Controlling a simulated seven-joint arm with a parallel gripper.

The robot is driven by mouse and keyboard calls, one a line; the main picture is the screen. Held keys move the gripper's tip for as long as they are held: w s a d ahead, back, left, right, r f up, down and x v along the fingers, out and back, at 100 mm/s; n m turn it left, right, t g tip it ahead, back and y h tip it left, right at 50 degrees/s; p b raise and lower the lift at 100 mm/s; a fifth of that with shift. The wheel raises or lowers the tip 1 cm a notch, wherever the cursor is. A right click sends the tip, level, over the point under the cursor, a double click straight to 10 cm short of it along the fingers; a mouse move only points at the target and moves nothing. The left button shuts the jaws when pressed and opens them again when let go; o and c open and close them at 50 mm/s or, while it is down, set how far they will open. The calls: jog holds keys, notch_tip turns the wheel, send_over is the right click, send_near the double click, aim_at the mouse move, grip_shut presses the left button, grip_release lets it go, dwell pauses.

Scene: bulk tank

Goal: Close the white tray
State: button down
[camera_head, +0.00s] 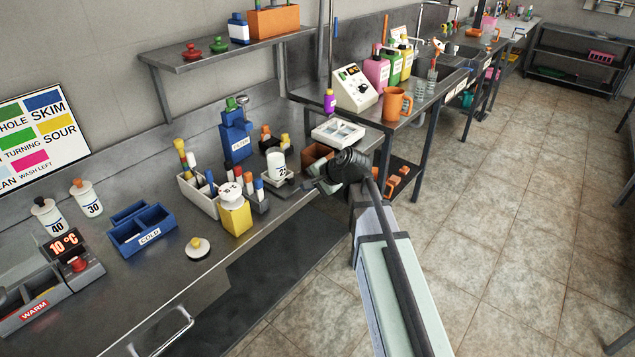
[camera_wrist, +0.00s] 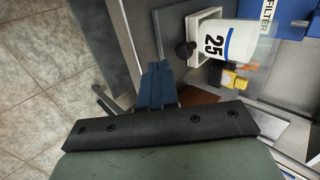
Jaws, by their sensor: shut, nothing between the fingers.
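The white tray (camera_head: 338,132) with several shallow compartments lies at the back right of the near bench, and its compartments show uncovered from above. My gripper (camera_head: 313,187) is at the bench's front edge, to the left of and nearer than the tray, apart from it. In the wrist view, its two blue fingers (camera_wrist: 156,84) are together with nothing between them. A pale panel at the lower right of the wrist view may be the tray, but I cannot tell.
A white jar marked 25 (camera_head: 277,165) stands close behind my gripper; it also shows in the wrist view (camera_wrist: 240,40). A brown box (camera_head: 316,155) sits between gripper and tray. The floor (camera_head: 510,220) at right is clear.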

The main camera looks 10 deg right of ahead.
aim_at(293, 185)
jog(key=shift+w+a, duration=1.1)
jog(key=shift+a, duration=0.1)
jog(key=w+a, duration=0.9)
jog(key=shift+w, duration=0.1)
jog(key=shift+w+a, duration=0.15)
jog(key=shift+a, duration=0.1)
